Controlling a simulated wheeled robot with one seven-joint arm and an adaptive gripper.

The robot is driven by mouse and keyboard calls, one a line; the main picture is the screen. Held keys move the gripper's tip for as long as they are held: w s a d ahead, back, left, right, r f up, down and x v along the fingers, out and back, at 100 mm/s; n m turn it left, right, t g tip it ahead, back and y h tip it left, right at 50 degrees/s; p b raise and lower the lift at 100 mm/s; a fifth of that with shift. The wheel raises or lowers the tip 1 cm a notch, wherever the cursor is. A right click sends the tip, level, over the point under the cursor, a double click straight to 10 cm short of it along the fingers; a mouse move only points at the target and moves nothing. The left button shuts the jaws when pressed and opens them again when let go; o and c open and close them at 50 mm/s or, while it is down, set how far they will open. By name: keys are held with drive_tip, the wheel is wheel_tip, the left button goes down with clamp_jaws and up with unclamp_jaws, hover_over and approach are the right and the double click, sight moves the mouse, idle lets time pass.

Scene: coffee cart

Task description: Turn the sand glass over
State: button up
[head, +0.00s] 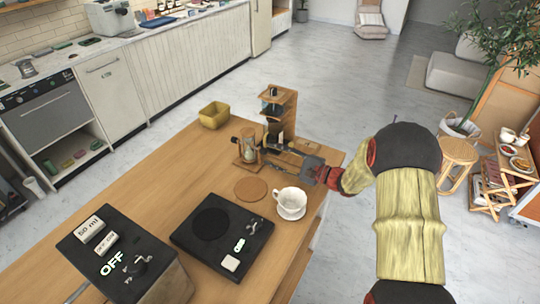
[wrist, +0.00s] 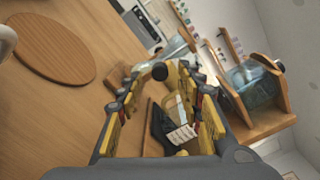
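The sand glass (head: 248,148), clear glass between wooden ends, stands upright on the wooden counter in the head view. In the wrist view its glass (wrist: 178,48) shows beyond the fingertips, partly covered by them. My gripper (head: 264,147) reaches in from the right, just right of the sand glass, at low height. In the wrist view my gripper (wrist: 160,80) has its yellow-and-black fingers apart, with nothing clearly gripped. I cannot tell whether a finger touches the glass.
A wooden stand (head: 279,107) with a glass vessel (wrist: 255,85) is close behind my gripper. A dark labelled item (wrist: 172,132) shows below the fingers. A round coaster (head: 252,189), white cup (head: 291,200), black scale (head: 222,236) and yellow bin (head: 214,115) are around.

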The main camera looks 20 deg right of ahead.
sight(249, 145)
drive_tip(key=shift+x, duration=1.15)
drive_tip(key=shift+c, duration=1.1)
clamp_jaws()
